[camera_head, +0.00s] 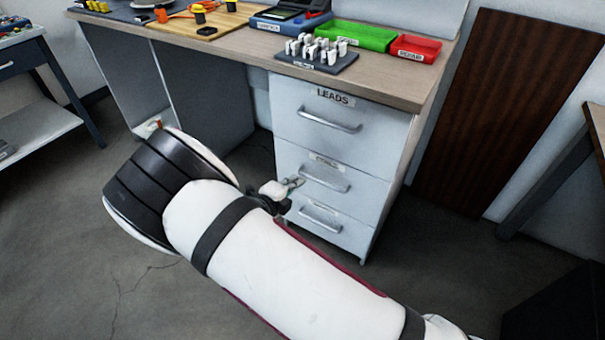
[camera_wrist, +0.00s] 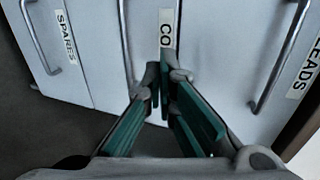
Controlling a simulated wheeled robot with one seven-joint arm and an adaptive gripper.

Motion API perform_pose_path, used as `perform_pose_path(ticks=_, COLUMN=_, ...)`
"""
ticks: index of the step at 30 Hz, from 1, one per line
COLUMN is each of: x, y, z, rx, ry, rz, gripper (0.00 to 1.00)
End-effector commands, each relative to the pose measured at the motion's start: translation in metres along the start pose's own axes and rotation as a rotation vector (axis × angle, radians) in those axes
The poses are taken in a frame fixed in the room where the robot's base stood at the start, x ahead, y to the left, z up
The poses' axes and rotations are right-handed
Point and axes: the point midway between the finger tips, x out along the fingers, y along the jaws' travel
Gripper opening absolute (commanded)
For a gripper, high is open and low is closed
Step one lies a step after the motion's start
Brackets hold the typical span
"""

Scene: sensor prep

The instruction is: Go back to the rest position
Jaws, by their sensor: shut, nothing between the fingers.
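My gripper (camera_wrist: 163,80) shows teal-lined fingers in the wrist view, their tips together with nothing between them. It points at the front of the middle drawer (camera_wrist: 152,12), whose label is partly hidden by the fingers. In the head view my gripper (camera_head: 296,183) shows small past my white arm, in front of the drawer unit, near the middle handle (camera_head: 325,180). I cannot tell whether it touches the drawer. The top drawer, labelled LEADS (camera_head: 290,106), and the bottom drawer, labelled SPARES (camera_wrist: 82,75), look closed, as does the middle one.
The workbench (camera_head: 390,78) above carries a dark block with white connectors (camera_head: 318,50), a green tray (camera_head: 357,35), a red tray (camera_head: 416,48) and a blue-cased device (camera_head: 290,17). A cart (camera_head: 40,135) stands at the left. A brown panel (camera_head: 510,110) leans at the right. Open floor (camera_head: 70,250) lies left.

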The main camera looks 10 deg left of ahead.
Motion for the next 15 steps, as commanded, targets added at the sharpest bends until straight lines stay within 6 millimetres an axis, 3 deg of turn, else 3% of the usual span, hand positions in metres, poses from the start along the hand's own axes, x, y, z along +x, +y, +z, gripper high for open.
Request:
perform_pose_path(ticks=8, x=-0.004, y=-0.004, z=-0.003, rx=0.02, ry=0.012, rz=0.001, gripper=0.0)
perform_pose_path(ticks=11, x=0.0, y=-0.024, z=-0.014, rx=0.111, ry=0.058, rz=0.007, gripper=0.0)
perform_pose_path(ticks=15, x=0.007, y=-0.073, z=-0.05, rx=0.376, ry=0.195, rz=0.015, gripper=0.0)
